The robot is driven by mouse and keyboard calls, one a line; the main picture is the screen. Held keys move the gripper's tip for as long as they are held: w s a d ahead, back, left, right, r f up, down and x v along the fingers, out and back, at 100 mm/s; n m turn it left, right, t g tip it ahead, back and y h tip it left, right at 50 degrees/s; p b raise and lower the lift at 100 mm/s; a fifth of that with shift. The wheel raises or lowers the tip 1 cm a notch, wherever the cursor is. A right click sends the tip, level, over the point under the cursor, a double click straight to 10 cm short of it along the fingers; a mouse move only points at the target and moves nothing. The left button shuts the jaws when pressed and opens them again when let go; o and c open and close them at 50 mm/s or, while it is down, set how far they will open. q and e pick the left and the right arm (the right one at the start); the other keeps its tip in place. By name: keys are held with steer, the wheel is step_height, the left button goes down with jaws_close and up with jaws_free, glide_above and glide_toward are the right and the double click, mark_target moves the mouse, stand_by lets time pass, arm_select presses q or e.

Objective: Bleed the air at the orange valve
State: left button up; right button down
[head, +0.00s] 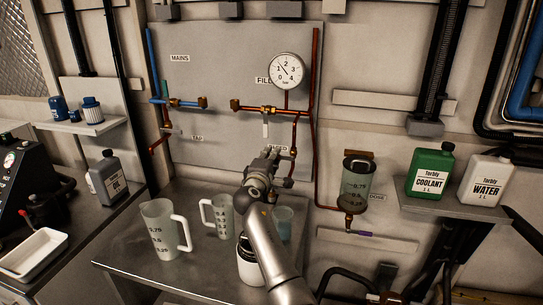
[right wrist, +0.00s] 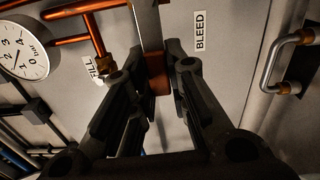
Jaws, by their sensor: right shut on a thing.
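My right gripper (head: 273,156) is at the panel, in front of the BLEED label, which it partly covers in the head view. In the right wrist view its two dark fingers (right wrist: 156,78) are closed around a small dull orange-brown piece (right wrist: 157,72), which looks like the orange valve's handle; the BLEED label (right wrist: 199,30) is just right of it. The rest of the valve is mostly hidden by the gripper. A small bluish cup (head: 283,224) stands on the bench below. The round gauge (head: 288,70) is above. My left gripper is out of view.
A large clear jug (head: 160,232) and a smaller jug (head: 220,216) stand on the metal bench (head: 200,276). A dosing vessel (head: 355,181) hangs right; coolant (head: 430,170) and water (head: 485,181) bottles stand on a shelf.

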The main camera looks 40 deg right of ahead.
steer(key=shift+s+f, duration=0.1)
steer(key=shift+f, duration=0.3)
steer(key=c, duration=1.5)
jaws_free()
steer(key=shift+o, duration=0.4)
steer(key=shift+r, duration=0.1)
steer(key=v, duration=1.1)
steer(key=shift+s+a, duration=0.2)
steer(key=shift+a, duration=0.15)
